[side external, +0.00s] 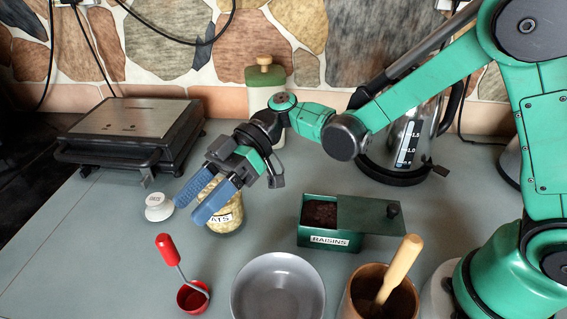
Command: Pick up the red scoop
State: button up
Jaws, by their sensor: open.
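The red scoop (167,248) has a red handle and a thin grey shaft that leans out of a small red cup (194,298) at the lower left; I cannot tell whether cup and handle are one piece. My gripper (188,208) has blue fingers and is open. It is above and to the right of the red handle, in front of the oats jar (227,217), and apart from the scoop.
A grey bowl (278,290) stands right of the scoop. A green raisins box (325,235) with its lid slid aside and a wooden mortar with pestle (400,270) are further right. A white lid (158,207) lies behind the scoop. A black grill (135,130) is at back left. The left front counter is clear.

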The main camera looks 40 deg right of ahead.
aim_at(172, 241)
jog(key=n+g, duration=0.1)
jog(key=n, duration=0.1)
jog(key=s+a+n+g+y, duration=0.1)
jog(key=n, duration=0.1)
jog(key=a+f+n+g+y, duration=0.1)
jog(key=shift+s+a+f+n+g, duration=0.1)
jog(key=shift+s+a+n+g, duration=0.05)
jog(key=shift+s+n+g, duration=0.25)
jog(key=shift+x, duration=2.75)
grip_shut()
